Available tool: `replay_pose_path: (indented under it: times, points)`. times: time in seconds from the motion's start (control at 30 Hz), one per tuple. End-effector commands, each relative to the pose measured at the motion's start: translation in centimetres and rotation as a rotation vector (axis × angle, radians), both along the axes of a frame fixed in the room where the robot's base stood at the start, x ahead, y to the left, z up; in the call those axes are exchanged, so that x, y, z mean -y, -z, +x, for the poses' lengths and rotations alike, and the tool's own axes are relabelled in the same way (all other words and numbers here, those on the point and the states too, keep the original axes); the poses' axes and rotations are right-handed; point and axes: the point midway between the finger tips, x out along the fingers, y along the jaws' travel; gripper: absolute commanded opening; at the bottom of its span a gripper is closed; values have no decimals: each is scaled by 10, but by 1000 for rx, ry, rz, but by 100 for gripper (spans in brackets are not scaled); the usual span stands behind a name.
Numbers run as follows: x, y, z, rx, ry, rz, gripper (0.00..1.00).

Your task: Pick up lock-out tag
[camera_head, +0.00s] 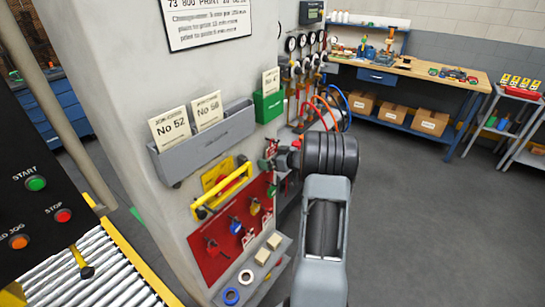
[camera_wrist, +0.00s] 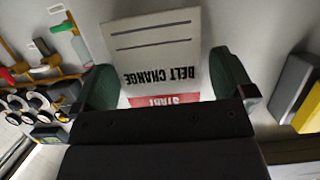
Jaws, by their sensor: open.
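A white tag (camera_wrist: 160,50) with a red band shows upside down in the wrist view. It reads "BELT CHANGE", with "START" on the band. My gripper (camera_wrist: 162,72) is open, with one dark green finger on each side of the tag. I see gaps beside the tag's lower part, and I cannot tell how deep it sits between the fingers. The gripper's dark body hides the tag's near end. In the head view my gripper (camera_head: 271,156) is beside the pale column, just right of the red lock board (camera_head: 222,244); the tag cannot be made out clearly there.
On the column are a grey card tray (camera_head: 207,142), a green card holder (camera_head: 268,106) and a yellow bar (camera_head: 222,191). Gauges (camera_head: 291,43) and coloured hoses are close behind my gripper. A roller conveyor (camera_head: 95,278) stands lower left. The floor (camera_head: 430,220) at right is clear.

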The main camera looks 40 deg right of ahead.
Motion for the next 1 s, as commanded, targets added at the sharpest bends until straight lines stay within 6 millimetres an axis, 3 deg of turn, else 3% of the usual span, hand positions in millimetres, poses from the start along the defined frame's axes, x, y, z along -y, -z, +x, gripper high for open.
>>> replay_pose_path:
  times: [0.1, 0.6, 1.0]
  points:
    - [0, 0, 0, 0, 0, 0, 98]
    - [0, 0, 0, 0, 0, -1, 51]
    - [0, -9, 0, 2, -1, -3, 51]
